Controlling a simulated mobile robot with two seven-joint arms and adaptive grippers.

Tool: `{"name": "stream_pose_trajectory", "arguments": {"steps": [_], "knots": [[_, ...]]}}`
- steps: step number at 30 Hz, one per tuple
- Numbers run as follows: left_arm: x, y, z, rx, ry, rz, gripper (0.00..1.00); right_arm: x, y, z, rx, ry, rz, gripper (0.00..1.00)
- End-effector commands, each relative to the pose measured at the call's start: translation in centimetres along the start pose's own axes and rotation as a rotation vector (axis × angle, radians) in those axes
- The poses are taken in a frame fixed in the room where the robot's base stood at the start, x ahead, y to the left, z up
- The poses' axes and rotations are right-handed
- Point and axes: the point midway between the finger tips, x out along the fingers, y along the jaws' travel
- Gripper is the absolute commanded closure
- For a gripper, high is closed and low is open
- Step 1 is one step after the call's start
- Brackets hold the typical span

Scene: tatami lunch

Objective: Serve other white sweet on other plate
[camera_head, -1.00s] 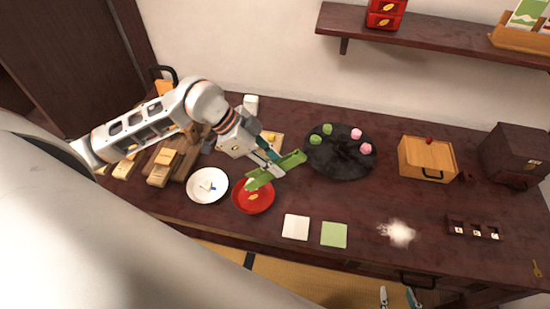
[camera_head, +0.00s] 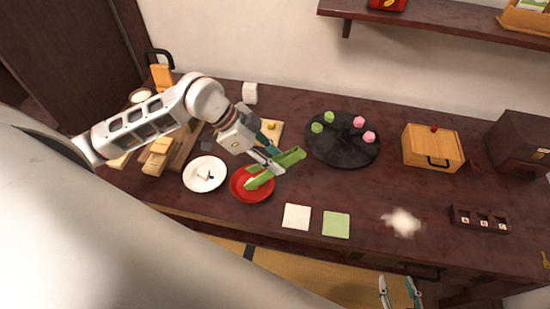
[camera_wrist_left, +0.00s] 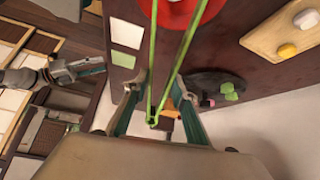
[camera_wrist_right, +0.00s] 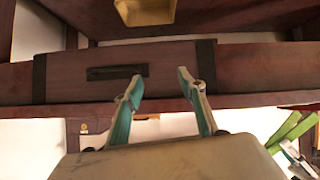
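My left gripper (camera_head: 274,163) is shut on green tongs (camera_head: 288,158), which also show in the left wrist view (camera_wrist_left: 153,60). Their tips are at the red plate (camera_head: 264,193). A small white piece, apparently a white sweet (camera_head: 251,181), shows at the tips; whether it touches the plate is unclear. The white plate (camera_head: 192,183) beside it holds a small white item (camera_head: 204,174) with a dark mark. In the left wrist view a white sweet (camera_wrist_left: 307,18) and a yellow sweet (camera_wrist_left: 287,50) lie on a wooden board (camera_wrist_left: 262,40). My right gripper (camera_wrist_right: 164,105) is open and empty.
A dark round tray (camera_head: 343,153) holds green and pink sweets. White (camera_head: 297,217) and green (camera_head: 336,225) squares lie near the front edge. A wooden box (camera_head: 430,145) and a powder patch (camera_head: 402,222) are right. Wooden blocks (camera_head: 158,155) crowd the left.

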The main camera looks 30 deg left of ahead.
Motion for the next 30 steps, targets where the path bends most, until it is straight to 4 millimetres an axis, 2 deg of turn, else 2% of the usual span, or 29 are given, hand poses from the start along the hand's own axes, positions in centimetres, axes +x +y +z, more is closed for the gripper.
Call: {"name": "stream_pose_trajectory", "arguments": {"steps": [14, 26, 30], "knots": [[-0.3, 0.0, -0.2, 0.0, 0.0, 0.0, 0.77, -0.2, 0.1, -0.6, 0.002, 0.006, 0.002, 0.6], [-4.3, 0.1, -3.2, 0.0, 0.0, 0.001, 0.77, -2.9, 0.6, -4.4, 0.002, 0.003, 0.001, 0.6], [-5.4, 0.1, -4.1, 0.001, 0.001, -0.001, 0.77, -2.9, 0.6, -4.5, 0.002, 0.007, 0.001, 0.6]]}}
